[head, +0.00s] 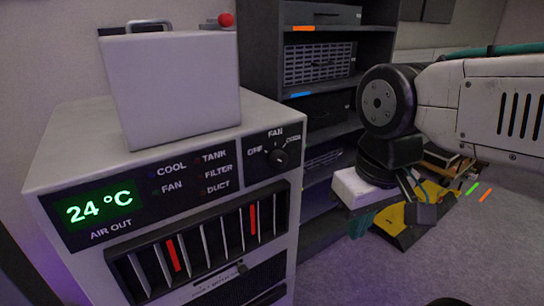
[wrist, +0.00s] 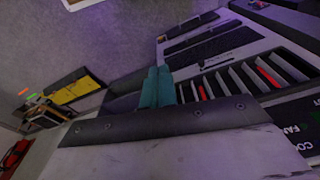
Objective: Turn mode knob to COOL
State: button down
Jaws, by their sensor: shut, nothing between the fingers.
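The mode knob (head: 278,158) is a round black knob on the dark panel at the upper right of the grey cooling unit (head: 70,170). OFF, FAN and COOL are printed around it from left to right. Its small pale mark appears to point up, near FAN; it is too small to be sure. My gripper's teal fingers (wrist: 157,88) are together and empty in the wrist view, in front of the unit's vent. In the head view my wrist is right of the unit, clear of the knob. The knob is not visible in the wrist view.
The green display (head: 101,206) reads 24 °C. Below it is a slatted vent (head: 210,240) with red strips. A white box (head: 175,85) with a handle stands on the unit. A dark shelf rack (head: 262,50) stands behind. A yellow item (head: 425,215) lies on the floor.

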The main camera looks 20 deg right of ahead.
aim_at(279, 159)
jog(key=z, duration=0.9)
jog(key=k, duration=0.5)
jog(key=z, duration=0.35)
